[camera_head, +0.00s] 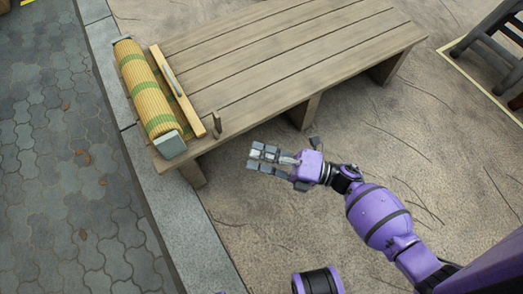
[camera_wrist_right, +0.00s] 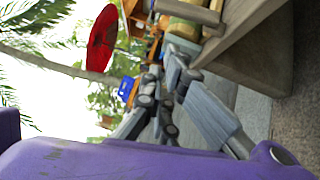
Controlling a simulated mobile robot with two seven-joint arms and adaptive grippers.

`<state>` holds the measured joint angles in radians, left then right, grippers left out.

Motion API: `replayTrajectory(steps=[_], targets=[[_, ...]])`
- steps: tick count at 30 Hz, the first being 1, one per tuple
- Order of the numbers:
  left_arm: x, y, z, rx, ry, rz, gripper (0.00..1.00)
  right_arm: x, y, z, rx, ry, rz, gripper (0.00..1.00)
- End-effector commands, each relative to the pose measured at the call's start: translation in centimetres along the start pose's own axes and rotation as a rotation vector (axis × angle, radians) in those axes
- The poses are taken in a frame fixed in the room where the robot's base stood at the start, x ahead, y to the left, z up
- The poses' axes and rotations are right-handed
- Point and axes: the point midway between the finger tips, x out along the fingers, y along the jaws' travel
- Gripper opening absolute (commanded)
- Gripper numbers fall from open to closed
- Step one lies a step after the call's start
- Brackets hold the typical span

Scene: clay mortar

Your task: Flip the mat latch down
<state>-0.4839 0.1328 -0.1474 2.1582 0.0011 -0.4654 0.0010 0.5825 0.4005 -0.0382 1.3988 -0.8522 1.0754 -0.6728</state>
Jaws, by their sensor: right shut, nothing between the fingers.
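A rolled mat (camera_head: 145,88), straw yellow with green bands and grey end caps, lies along the left end of the wooden bench (camera_head: 290,62). A pale wooden bar (camera_head: 178,92) with a thin grey strip runs beside it. A small wooden latch piece (camera_head: 217,124) stands upright near the bar's front end, at the bench's front edge. My right gripper (camera_head: 256,158) is shut and empty, in front of the bench, right of the latch piece and apart from it. In the right wrist view its fingers (camera_wrist_right: 165,92) point towards the bench corner. My left gripper is not in view.
A stone kerb (camera_head: 150,200) runs past the bench's left end, with grey paving (camera_head: 60,180) beyond. A dark stool (camera_head: 490,42) stands at the top right. The bench top right of the bar is clear. A red round object (camera_wrist_right: 102,38) shows in the right wrist view.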

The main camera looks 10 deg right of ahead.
Motion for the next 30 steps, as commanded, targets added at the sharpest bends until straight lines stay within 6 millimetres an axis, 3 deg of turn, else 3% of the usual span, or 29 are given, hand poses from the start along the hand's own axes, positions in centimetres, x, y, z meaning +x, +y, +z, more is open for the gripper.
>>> replayTrajectory(steps=[6,9,12,19,30], targets=[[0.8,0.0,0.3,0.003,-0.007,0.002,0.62,5.0,-0.1,0.0,0.000,0.000,0.004,0.00],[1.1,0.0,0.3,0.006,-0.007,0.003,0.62,6.9,-0.1,-0.1,0.000,0.000,0.003,0.00],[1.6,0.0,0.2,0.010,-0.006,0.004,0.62,7.9,-0.1,1.3,-0.001,0.000,0.002,0.00],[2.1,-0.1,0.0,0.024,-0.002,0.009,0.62,9.2,-0.1,2.7,0.001,-0.001,0.001,0.00],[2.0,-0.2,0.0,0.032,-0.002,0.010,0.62,9.4,0.0,2.8,0.002,0.000,0.000,0.00]])
